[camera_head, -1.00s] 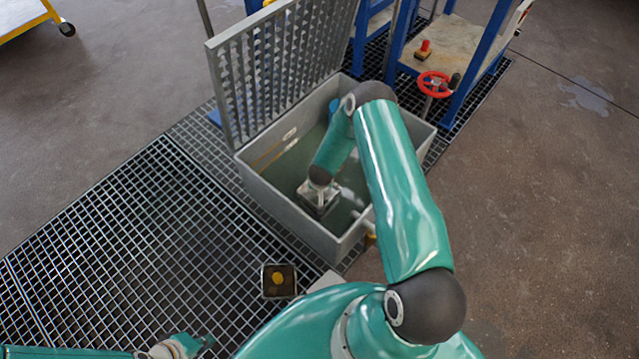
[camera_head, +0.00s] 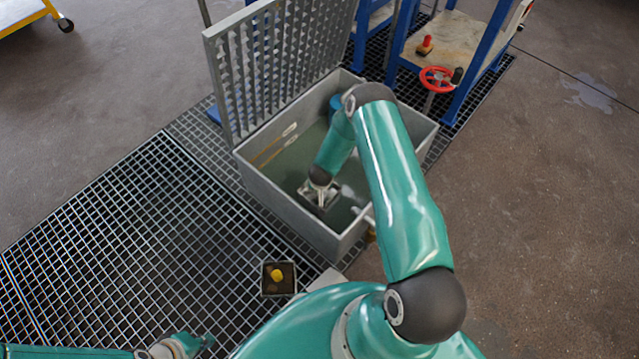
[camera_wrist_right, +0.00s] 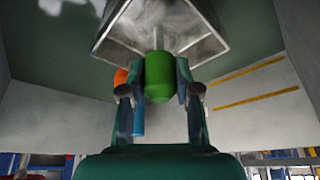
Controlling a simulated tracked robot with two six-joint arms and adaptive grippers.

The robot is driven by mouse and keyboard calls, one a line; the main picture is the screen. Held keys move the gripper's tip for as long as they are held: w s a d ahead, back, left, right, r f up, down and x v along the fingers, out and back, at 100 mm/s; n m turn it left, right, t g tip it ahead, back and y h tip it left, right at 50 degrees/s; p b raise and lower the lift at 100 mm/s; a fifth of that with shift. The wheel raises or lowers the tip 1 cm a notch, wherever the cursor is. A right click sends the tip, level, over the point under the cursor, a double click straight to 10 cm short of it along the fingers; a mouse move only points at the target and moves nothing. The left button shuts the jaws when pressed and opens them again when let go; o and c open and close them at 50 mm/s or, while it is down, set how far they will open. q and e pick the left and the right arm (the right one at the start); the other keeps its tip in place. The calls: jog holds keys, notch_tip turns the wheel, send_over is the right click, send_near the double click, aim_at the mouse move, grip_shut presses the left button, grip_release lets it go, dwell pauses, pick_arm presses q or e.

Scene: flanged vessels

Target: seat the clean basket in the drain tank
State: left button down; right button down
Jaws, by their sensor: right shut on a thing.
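The metal basket (camera_head: 322,205) is down inside the grey drain tank (camera_head: 292,205), low over or on its floor; contact with the floor is hidden. In the right wrist view the basket (camera_wrist_right: 118,48) shows as an open square box with a central rod and a green handle (camera_wrist_right: 159,78). My right gripper (camera_wrist_right: 160,85) is shut on that green handle, one finger on each side. It also shows in the head view (camera_head: 320,184), partly hidden by its own wrist. My left gripper (camera_head: 203,343) is low at the left, away from the tank; its fingers are too small to read.
The perforated lid (camera_head: 275,75) stands raised along the tank's back left side. A small box with a yellow knob (camera_head: 277,274) sits by the tank's near corner. A blue-framed bench and red handwheel (camera_head: 436,79) stand behind right. The grating (camera_head: 110,250) at left is clear.

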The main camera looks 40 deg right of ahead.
jog(key=shift+f+b, duration=0.6)
jog(key=shift+f, duration=0.2)
jog(key=c, duration=0.7)
grip_release()
jog(key=shift+c, duration=0.2)
